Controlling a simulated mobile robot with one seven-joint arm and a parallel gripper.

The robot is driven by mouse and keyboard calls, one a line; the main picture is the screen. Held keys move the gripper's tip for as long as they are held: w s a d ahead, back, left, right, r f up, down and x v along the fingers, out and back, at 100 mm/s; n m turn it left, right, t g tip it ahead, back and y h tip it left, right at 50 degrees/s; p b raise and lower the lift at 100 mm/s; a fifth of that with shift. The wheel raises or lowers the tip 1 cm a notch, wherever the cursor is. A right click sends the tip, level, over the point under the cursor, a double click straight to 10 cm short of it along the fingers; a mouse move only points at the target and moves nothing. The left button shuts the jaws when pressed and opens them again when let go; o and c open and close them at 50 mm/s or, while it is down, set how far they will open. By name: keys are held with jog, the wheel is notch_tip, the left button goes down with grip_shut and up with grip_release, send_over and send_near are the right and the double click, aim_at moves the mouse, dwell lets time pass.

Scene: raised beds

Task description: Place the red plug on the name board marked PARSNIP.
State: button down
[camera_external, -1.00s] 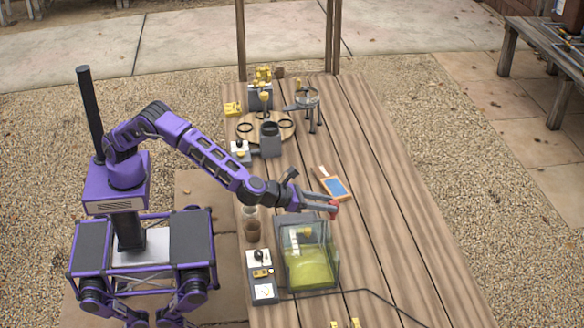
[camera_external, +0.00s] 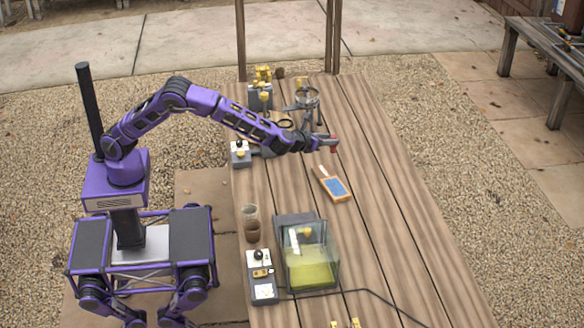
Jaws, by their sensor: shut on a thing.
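The red plug (camera_external: 335,144) is a small red piece at the tips of my gripper (camera_external: 328,143). My gripper is shut on it and holds it above the table, beyond the orange-framed blue-faced device. No lettering is readable, so I cannot tell which thing is the name board marked PARSNIP. Small yellow pieces (camera_external: 355,322) stand at the table's near edge of the picture, partly cut off.
The orange device (camera_external: 334,187) lies mid-table. A clear tank with yellow-green content (camera_external: 310,268) stands nearer, beside a switch box (camera_external: 262,278) and brown pots (camera_external: 251,222). A metal stand (camera_external: 308,100) is behind my gripper. The plank table's right side is clear.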

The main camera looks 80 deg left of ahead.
jog(key=b, duration=0.2)
send_over(324, 183)
notch_tip(324, 183, down, 12)
jog(key=shift+f, duration=0.25)
jog(key=shift+f, duration=0.2)
jog(key=shift+c, duration=2.4)
grip_release()
jog(key=shift+r, duration=0.25)
jog(key=p+v, duration=0.1)
jog(key=v, duration=1.1)
jog(key=shift+a, duration=0.1)
